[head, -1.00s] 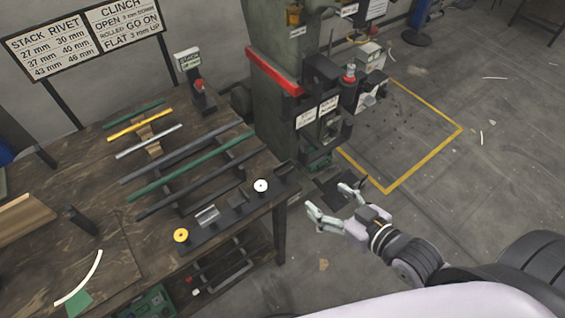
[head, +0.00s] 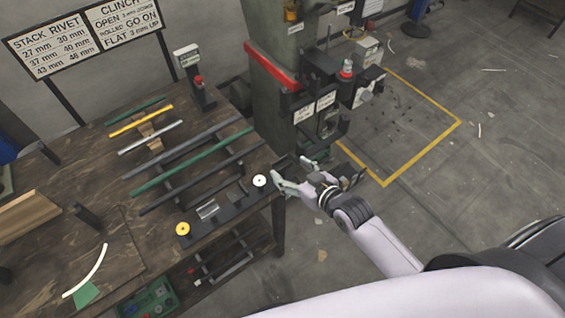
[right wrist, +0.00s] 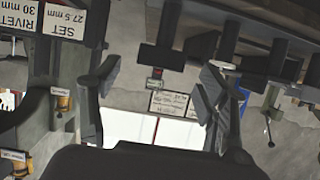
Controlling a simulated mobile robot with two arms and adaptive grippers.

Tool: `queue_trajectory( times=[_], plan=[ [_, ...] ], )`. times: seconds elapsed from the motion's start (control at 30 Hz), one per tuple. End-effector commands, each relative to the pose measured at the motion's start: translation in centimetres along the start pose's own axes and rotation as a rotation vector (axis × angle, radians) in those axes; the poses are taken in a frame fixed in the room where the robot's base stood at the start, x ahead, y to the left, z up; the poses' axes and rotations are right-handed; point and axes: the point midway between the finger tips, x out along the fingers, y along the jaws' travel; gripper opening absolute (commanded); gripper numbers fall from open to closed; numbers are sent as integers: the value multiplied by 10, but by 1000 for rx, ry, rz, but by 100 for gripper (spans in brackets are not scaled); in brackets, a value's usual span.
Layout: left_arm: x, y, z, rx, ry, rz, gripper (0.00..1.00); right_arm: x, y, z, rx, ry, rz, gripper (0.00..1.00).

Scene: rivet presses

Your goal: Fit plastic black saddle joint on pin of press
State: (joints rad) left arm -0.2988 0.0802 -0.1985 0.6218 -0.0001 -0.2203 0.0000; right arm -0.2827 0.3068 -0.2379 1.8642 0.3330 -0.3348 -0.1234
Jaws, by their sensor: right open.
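A dark strip (head: 222,220) along the table's front edge holds several small parts. Among them are a dark saddle-shaped block (head: 237,197) and a shinier grey one (head: 207,210); I cannot tell for sure which part is the black saddle joint. Another black piece (head: 283,163) lies at the strip's right end, partly behind my right gripper (head: 291,170). That gripper is open and empty, its fingers close to the white disc. In the right wrist view its fingers (right wrist: 158,85) are spread apart. The green press (head: 275,110) stands behind; I cannot make out its pin. My left gripper is out of view.
A white disc (head: 259,181) and a yellow one (head: 183,229) sit on the strip. Coloured bars, one green (head: 185,170), lie across racks behind it. A stack rivet sign (head: 50,45) stands at the back. The floor to the right is mostly clear.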

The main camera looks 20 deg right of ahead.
Motion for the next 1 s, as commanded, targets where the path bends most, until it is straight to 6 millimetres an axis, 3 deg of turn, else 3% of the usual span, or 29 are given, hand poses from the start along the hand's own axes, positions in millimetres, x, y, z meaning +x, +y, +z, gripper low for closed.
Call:
queue_trajectory(
  times=[0.2, 0.5, 1.0],
  plan=[
    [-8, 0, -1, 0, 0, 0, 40, 28, 0, -2, 0, 1, 1, 68],
    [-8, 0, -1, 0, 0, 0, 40, 33, -1, 0, -1, 0, 0, 68],
    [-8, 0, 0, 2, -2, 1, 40, 32, 0, 0, -1, 0, 1, 36]
  ],
)
